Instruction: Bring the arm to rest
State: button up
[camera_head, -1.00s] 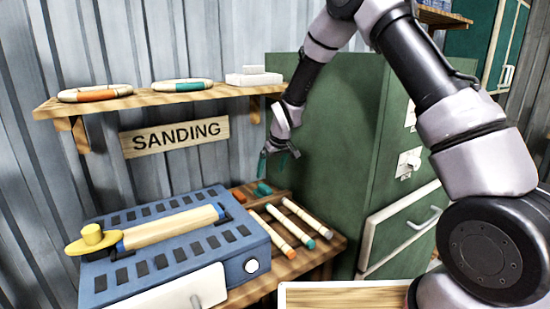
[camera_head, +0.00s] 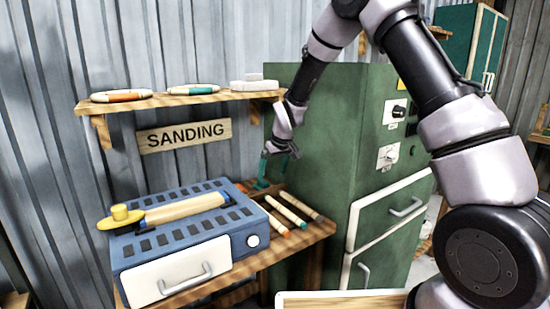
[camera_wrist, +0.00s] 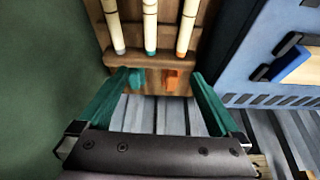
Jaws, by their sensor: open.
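My gripper (camera_head: 278,156) hangs from my arm in front of the green cabinet, above the back right part of the sanding bench. In the wrist view its two teal fingers (camera_wrist: 162,105) are spread wide apart with nothing between them touching either one. Below and beyond the fingers is the wooden rack (camera_wrist: 140,60), with several pale sticks (camera_wrist: 151,28) lying on it. A teal piece (camera_wrist: 136,79) and an orange piece (camera_wrist: 171,80) sit at the rack's edge, seen between the fingers.
A blue machine (camera_head: 190,237) with a white drawer stands on the bench to the left. A green cabinet (camera_head: 325,130) stands close on the right. A wooden tray edge (camera_head: 340,298) shows at the front.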

jog(key=s+d+r+m+t, duration=0.1)
jog(key=s+d+r+m, duration=0.15)
jog(key=d+r, duration=0.35)
jog(key=s+d+r+m, duration=0.1)
jog(key=s+d+r, duration=0.3)
jog(key=r, duration=0.4)
jog(key=s+d+r+m+t, duration=0.1)
jog(key=s+d+r, duration=0.2)
jog(key=d+r, duration=0.3)
jog(key=s+d+r+m, duration=0.3)
jog(key=s+d+r, duration=0.1)
jog(key=s, duration=0.7)
jog(key=s+d+r+m+t, duration=0.1)
jog(key=s+d+r+m, duration=0.2)
jog(key=s, duration=0.9)
jog(key=d+r, duration=0.1)
jog(key=d, duration=0.1)
jog(key=shift+d+r+h, duration=0.2)
jog(key=shift+d+h, duration=0.1)
jog(key=shift+d, duration=0.05)
jog(key=shift+s, duration=0.1)
